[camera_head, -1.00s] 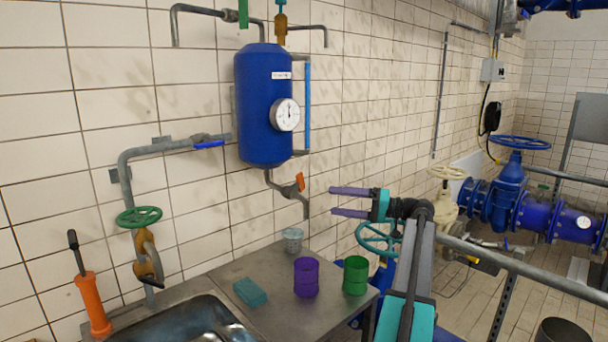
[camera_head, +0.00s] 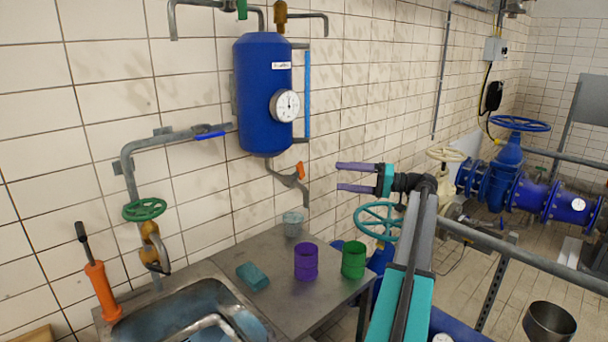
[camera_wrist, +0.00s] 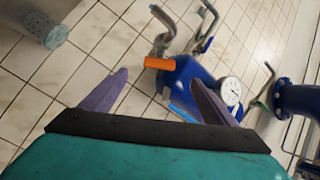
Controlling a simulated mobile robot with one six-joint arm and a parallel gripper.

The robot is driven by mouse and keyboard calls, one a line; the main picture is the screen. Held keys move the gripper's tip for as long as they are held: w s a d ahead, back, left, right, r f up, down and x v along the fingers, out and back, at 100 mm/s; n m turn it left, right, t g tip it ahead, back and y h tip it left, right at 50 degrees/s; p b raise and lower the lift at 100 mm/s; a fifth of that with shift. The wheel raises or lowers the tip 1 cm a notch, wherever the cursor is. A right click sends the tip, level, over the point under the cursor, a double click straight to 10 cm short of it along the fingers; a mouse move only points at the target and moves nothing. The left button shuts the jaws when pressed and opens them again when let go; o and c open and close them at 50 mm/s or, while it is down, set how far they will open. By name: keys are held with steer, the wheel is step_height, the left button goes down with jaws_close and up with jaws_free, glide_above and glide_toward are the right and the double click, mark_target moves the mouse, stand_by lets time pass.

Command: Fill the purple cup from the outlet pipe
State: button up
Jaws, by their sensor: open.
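The purple cup (camera_head: 306,261) stands upright on the metal counter, left of a green cup (camera_head: 353,259). The outlet pipe (camera_head: 303,190) hangs below the blue tank (camera_head: 264,95) and has an orange-handled valve (camera_head: 300,170). In the wrist view the orange handle (camera_wrist: 158,63) and the blue tank (camera_wrist: 186,82) show beyond my fingers. My gripper (camera_head: 338,177) is open and empty, above the counter and to the right of the outlet pipe. Its purple fingers also show in the wrist view (camera_wrist: 160,95). The purple cup is not in the wrist view.
A grey perforated cup (camera_head: 292,224) stands at the counter's back, below the outlet. A teal sponge (camera_head: 253,276) lies left of the purple cup, beside the sink (camera_head: 203,306). An orange-handled tool (camera_head: 102,290) stands at left. Blue pipework (camera_head: 530,195) and a rail (camera_head: 520,258) are at right.

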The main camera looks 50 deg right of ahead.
mark_target(301, 173)
steer(key=p+x, duration=0.4)
steer(key=x, duration=0.9)
steer(key=shift+w+a, duration=0.15)
steer(key=shift+w, duration=0.1)
steer(key=c, duration=1.1)
steer(key=shift+o, duration=0.2)
